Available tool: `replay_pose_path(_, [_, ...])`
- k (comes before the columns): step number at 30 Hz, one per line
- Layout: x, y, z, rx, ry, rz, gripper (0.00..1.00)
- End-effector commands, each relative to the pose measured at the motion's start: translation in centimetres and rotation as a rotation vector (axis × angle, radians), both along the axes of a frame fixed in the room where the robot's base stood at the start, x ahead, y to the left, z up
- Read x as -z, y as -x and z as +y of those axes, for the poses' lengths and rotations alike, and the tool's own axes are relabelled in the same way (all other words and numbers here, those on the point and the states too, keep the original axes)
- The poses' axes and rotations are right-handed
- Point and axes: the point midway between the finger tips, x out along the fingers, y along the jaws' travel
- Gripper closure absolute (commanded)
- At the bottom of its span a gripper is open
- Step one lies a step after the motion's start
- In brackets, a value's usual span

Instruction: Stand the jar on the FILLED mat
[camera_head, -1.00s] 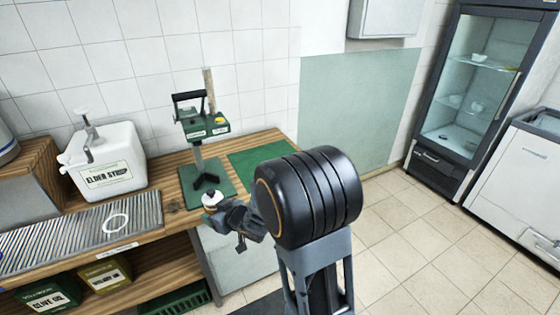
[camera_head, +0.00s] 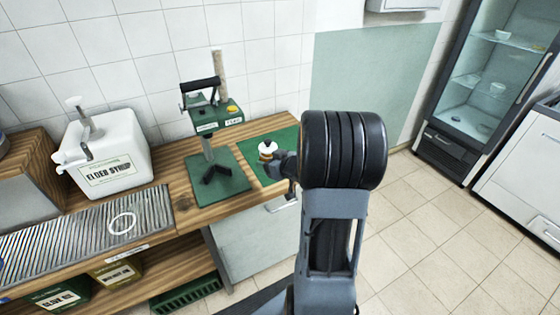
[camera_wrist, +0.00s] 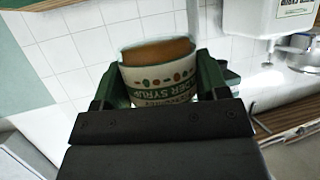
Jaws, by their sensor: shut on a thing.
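The jar (camera_head: 267,147) has a white top and an amber band in the head view. In the wrist view the jar (camera_wrist: 160,72) shows a white label reading ELDER SYRUP, upside down, and a brown part above it. My gripper (camera_wrist: 159,82) is shut on the jar's sides with green fingers; it also shows in the head view (camera_head: 274,160). A plain green mat (camera_head: 250,153) lies at the counter's right end. The jar appears in front of or above this mat; I cannot tell the gap. No FILLED lettering is readable on it.
A green bench press (camera_head: 215,116) with a black handle stands left of the mat on a green base. Further left are a white elder syrup dispenser (camera_head: 105,150) and a ribbed metal tray (camera_head: 75,237) with a white ring.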

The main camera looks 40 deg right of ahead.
Motion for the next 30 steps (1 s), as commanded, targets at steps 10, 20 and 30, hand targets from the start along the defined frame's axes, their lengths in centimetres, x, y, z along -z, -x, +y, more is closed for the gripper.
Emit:
replay_pose_path(10, [4.9, -5.0, -6.0, -0.003, -0.002, 0.001, 0.85])
replay_pose_path(20, [7.9, -6.7, -8.0, -0.005, 0.0, -0.002, 0.85])
replay_pose_path(30, [10.9, -7.1, -8.5, -0.005, 0.0, -0.001, 0.85])
